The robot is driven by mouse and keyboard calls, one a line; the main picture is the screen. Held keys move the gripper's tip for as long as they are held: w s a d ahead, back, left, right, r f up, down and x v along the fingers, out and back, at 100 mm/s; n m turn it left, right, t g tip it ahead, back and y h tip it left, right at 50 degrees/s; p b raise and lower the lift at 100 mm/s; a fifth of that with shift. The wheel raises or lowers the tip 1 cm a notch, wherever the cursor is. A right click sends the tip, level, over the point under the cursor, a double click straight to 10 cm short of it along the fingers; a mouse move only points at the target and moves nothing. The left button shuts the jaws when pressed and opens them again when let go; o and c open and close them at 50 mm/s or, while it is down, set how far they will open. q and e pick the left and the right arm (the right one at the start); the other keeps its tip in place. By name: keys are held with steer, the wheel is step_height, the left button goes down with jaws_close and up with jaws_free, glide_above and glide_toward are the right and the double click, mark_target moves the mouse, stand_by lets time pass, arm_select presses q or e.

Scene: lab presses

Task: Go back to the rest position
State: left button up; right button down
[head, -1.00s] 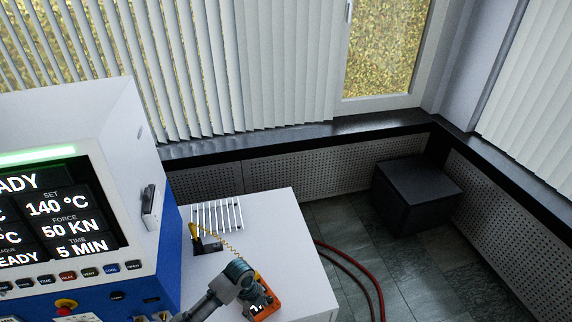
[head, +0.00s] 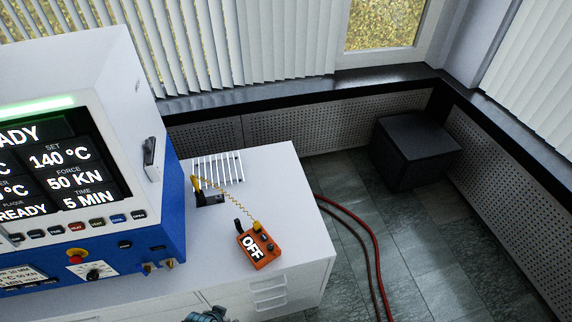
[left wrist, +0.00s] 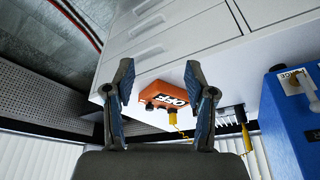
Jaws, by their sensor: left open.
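My left gripper (left wrist: 160,92) is open and empty in the left wrist view, its two fingers apart. An orange box marked OFF (left wrist: 168,100) shows between and beyond the fingers, apart from them as far as I can tell. In the head view the orange box (head: 257,248) sits on the white cabinet top (head: 285,180), with a coiled yellow cord (head: 236,203) running to a small black stand (head: 208,198). My right gripper is in neither view.
A blue and white press (head: 140,75) with a lit screen stands at the left. Red hoses (head: 372,240) lie on the floor. A black box (head: 415,150) stands in the corner.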

arm_select(q)
steer(key=s+a+f+n+g+b, duration=0.1)
steer(key=s+f+b, duration=0.15)
steer(key=f, duration=1.45)
steer(key=s+a+f+n+b, duration=0.15)
steer(key=s+f, duration=0.25)
steer(key=f, duration=1.3)
steer(key=s+a+f+m+g+y+b, duration=0.1)
steer(key=s+a+f+b, duration=0.2)
steer(key=s+f, duration=1.2)
steer(key=shift+s, duration=0.15)
